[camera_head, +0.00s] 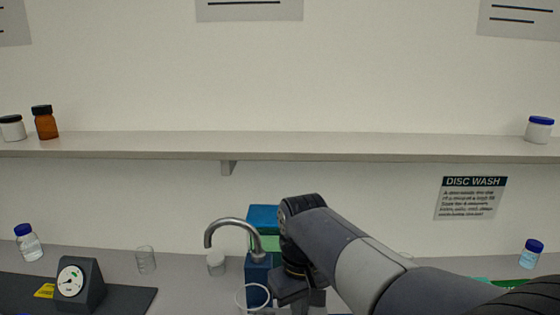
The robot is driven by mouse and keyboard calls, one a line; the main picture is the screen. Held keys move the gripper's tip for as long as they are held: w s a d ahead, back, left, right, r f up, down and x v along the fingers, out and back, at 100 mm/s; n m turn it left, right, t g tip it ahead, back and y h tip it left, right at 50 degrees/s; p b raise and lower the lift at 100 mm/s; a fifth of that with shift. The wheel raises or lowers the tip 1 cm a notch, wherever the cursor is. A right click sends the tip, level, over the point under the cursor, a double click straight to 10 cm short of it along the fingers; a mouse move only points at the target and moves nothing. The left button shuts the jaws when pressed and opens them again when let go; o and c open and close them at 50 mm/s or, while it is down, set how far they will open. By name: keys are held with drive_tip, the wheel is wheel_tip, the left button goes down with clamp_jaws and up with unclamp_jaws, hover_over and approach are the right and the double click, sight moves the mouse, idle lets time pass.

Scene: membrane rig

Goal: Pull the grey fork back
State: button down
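I cannot make out a grey fork in this view; it may be hidden behind my arm or below the picture's lower edge. My gripper (297,298) points down at the bottom edge, right of the middle, on the end of my grey arm. Its fingertips are not clearly visible, so I cannot tell whether it is open or holds anything. A blue and green block-like rig (264,217) stands just behind and left of it, partly hidden by my arm. A thin white ring (242,298) shows left of the gripper, in front of the rig's blue lower part.
A curved metal tap (230,222) arches left of the rig. A dial gauge (76,284) stands on a dark mat at left. A glass beaker (145,260), a small white-lidded jar (216,264) and blue-capped bottles (29,244) stand on the bench. A shelf (370,144) runs above.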

sight(321, 311)
drive_tip(key=shift+d, duration=2.7)
drive_tip(key=shift+a+p, duration=0.1)
drive_tip(key=shift+p, duration=0.2)
drive_tip(key=shift+a, duration=0.5)
wheel_tip(321, 311, up, 6)
drive_tip(key=p, duration=0.5)
drive_tip(key=shift+f, duration=0.2)
drive_tip(key=shift+r+p, duration=0.65)
drive_tip(key=shift+r, duration=0.6)
drive_tip(key=shift+f, duration=0.1)
